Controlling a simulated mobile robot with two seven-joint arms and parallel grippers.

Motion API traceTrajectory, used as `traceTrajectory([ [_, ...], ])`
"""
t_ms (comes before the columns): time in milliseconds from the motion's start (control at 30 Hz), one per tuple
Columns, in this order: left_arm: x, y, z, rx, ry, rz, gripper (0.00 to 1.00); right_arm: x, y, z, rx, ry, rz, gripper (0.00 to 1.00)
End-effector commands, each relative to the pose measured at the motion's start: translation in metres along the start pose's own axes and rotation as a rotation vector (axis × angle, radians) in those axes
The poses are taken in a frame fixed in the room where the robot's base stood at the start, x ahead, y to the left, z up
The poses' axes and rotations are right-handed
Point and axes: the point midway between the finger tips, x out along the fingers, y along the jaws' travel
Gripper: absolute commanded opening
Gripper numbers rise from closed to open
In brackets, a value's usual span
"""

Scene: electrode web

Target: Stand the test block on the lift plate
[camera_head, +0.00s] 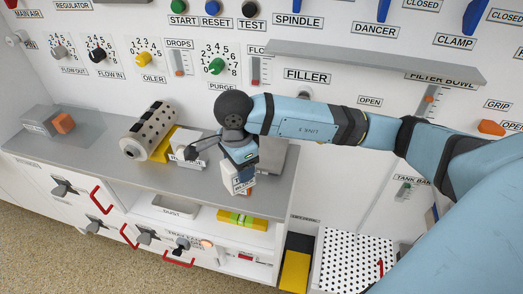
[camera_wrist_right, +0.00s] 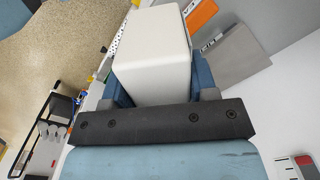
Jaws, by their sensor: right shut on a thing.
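The test block, a white box with rounded edges, is held in my right gripper (camera_head: 240,170). In the wrist view the white block (camera_wrist_right: 152,55) sits between the two blue fingers. In the head view its lower part (camera_head: 241,185) shows below the gripper, with a label on it, above the grey counter's front edge. A grey block-like piece (camera_head: 278,160) stands close to the right of the gripper, partly hidden by it. I cannot tell which surface is the lift plate, or whether the white block touches anything below. My left gripper is not in view.
On the grey counter (camera_head: 110,155), a perforated roller (camera_head: 150,128) and a pale labelled box (camera_head: 190,150) stand left of the gripper. An orange block (camera_head: 64,123) lies farther left. A long grey shelf (camera_head: 375,62) juts from the wall above my arm.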

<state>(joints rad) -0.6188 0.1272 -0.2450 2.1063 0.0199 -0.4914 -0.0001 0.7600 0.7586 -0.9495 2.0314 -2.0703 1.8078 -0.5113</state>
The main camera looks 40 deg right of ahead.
Motion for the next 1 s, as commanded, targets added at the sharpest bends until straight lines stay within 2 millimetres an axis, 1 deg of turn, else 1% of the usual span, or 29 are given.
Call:
traceTrajectory([
  [33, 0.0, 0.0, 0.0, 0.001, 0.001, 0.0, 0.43, 0.001, 0.008, 0.0, 0.109, -0.002, 0.0, 0.2],
  [100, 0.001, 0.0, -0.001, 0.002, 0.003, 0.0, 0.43, 0.002, 0.018, 0.0, 0.274, -0.002, -0.001, 0.2],
  [233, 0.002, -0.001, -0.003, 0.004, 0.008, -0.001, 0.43, 0.003, 0.034, -0.001, 0.54, -0.002, -0.004, 0.2],
  [300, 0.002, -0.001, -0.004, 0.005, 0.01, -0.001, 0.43, 0.003, 0.039, -0.002, 0.649, -0.003, -0.006, 0.2],
  [400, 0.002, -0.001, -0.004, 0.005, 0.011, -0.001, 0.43, 0.003, 0.045, -0.002, 0.76, -0.004, -0.008, 0.2],
  [500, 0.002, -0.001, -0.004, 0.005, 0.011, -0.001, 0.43, 0.003, 0.047, -0.004, 0.82, -0.004, -0.009, 0.2],
  [567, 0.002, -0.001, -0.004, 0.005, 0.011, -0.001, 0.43, 0.003, 0.044, -0.008, 0.837, -0.003, -0.01, 0.2],
  [667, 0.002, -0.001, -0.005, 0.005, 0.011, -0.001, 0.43, 0.002, 0.031, -0.023, 0.846, -0.002, -0.011, 0.2],
  [1000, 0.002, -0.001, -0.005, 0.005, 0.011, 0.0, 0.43, 0.002, -0.03, -0.091, 0.844, -0.004, -0.01, 0.2],
])
